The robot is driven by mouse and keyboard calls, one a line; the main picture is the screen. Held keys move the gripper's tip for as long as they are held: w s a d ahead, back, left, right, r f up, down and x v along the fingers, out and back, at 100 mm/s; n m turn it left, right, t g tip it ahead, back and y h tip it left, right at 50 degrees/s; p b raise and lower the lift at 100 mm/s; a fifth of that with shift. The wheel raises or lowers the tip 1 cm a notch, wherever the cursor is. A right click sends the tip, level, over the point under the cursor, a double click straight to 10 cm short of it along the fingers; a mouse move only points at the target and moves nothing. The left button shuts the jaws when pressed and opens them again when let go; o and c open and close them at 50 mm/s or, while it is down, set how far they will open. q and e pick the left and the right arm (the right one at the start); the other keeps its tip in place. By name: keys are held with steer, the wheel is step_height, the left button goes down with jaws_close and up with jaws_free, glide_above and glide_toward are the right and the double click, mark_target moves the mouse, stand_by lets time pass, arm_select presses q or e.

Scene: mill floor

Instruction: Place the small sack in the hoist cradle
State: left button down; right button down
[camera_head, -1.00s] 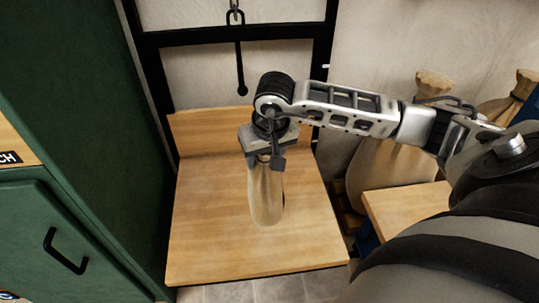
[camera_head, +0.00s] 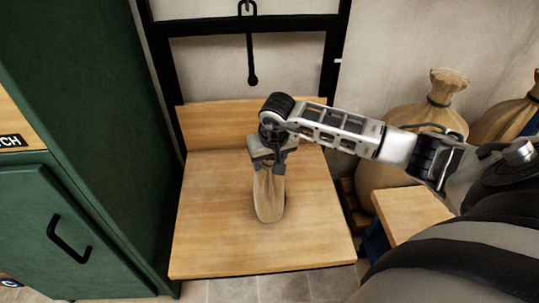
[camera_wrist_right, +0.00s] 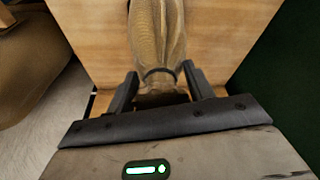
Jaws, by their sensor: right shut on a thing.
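The small tan sack (camera_head: 268,196) is upright at the middle of the wooden platform of the hoist cradle (camera_head: 215,240). My right gripper (camera_head: 268,160) is shut on the tied neck of the sack from above. In the right wrist view the sack (camera_wrist_right: 157,35) runs out from between the two dark fingers (camera_wrist_right: 158,88), with a dark tie round its neck. The sack's bottom is at or close to the platform; I cannot tell for sure whether it touches. The sack's top is hidden by the gripper. My left gripper is not in view.
A green cabinet (camera_head: 95,130) with a black handle stands close on the left. A black frame with a hanging hook (camera_head: 252,75) rises behind the platform. Large sacks (camera_head: 425,110) and a wooden surface (camera_head: 412,212) are on the right. The platform around the sack is bare.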

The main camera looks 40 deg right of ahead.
steer(key=shift+w+r, duration=0.1)
steer(key=shift+r, duration=0.1)
steer(key=c, duration=1)
jaws_free()
steer(key=shift+f, duration=0.25)
steer(key=o, duration=0.5)
